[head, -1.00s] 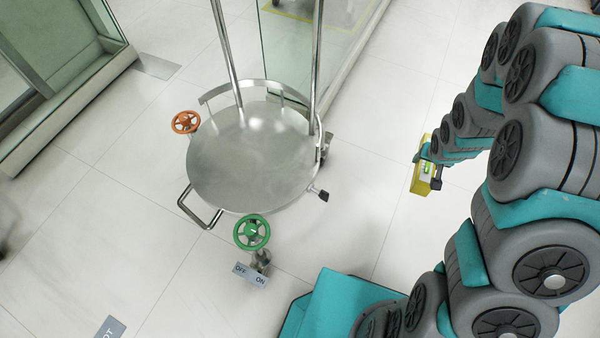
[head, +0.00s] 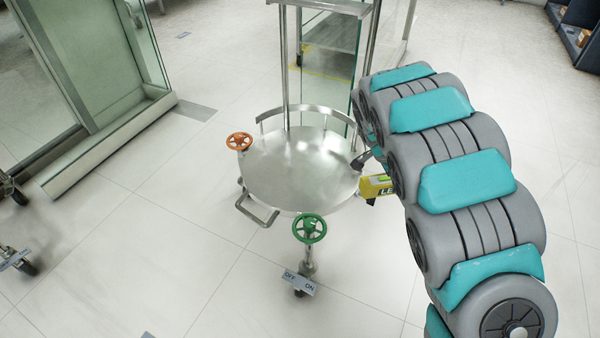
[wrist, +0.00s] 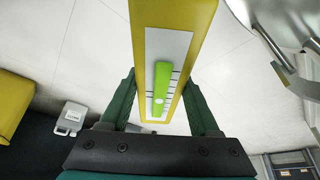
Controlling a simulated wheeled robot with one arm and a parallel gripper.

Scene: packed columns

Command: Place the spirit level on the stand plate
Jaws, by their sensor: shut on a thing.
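The stand plate (head: 290,172) is a round steel disc with a raised rim at the back and upright posts. The yellow spirit level (head: 377,187) shows at the right edge of the plate, partly hidden by my arm. In the wrist view the level (wrist: 184,30) lies between the two dark green fingers of my gripper (wrist: 163,105), with its green vial facing the camera. My gripper is shut on it. In the head view the gripper is mostly hidden behind my arm links. Part of the steel stand (wrist: 275,35) shows at the upper right of the wrist view.
An orange handwheel (head: 239,141) is at the plate's left edge, and a green handwheel (head: 309,228) stands at its front above an OFF/ON sign (head: 299,283). A handle loop (head: 257,212) sticks out front left.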

